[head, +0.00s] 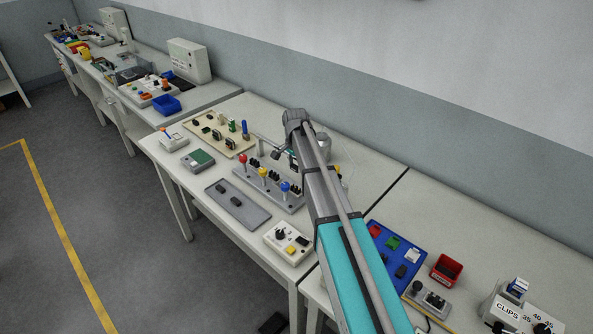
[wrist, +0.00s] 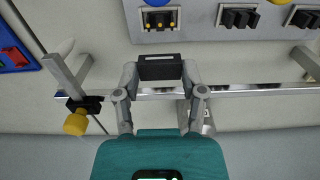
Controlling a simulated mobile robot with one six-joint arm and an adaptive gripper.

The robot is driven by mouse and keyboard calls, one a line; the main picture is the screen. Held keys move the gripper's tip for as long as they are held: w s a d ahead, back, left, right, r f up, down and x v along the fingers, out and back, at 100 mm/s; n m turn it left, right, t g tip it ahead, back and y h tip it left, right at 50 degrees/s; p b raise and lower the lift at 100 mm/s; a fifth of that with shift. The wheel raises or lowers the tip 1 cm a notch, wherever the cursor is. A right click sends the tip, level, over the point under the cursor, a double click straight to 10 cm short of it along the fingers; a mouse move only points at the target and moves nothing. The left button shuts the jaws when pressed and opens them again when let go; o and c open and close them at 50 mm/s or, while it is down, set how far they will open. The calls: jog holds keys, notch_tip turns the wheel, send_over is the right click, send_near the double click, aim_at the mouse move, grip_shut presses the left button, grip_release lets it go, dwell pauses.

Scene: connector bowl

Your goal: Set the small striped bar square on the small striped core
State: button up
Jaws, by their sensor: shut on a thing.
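In the wrist view my gripper (wrist: 160,70) is shut on a small black bar (wrist: 160,60), held crosswise between the fingertips. I cannot tell which is the small striped core. The bar looks apart from them.
Red (head: 243,159), yellow (head: 263,172) and blue (head: 285,187) balls stand up from the panel. A grey tray (head: 252,217) with dark blocks and a beige board (head: 205,127) lie nearby. A metal rail (wrist: 250,88) runs behind the gripper.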

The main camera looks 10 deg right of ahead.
aim_at(296, 187)
jog(key=shift+f+b, duration=0.35)
jog(key=shift+f, duration=0.1)
dwell(0.4)
jog(key=shift+f+b, duration=3.8)
jog(key=shift+f, duration=0.05)
jog(key=shift+f, duration=0.1)
jog(key=o, duration=1.2)
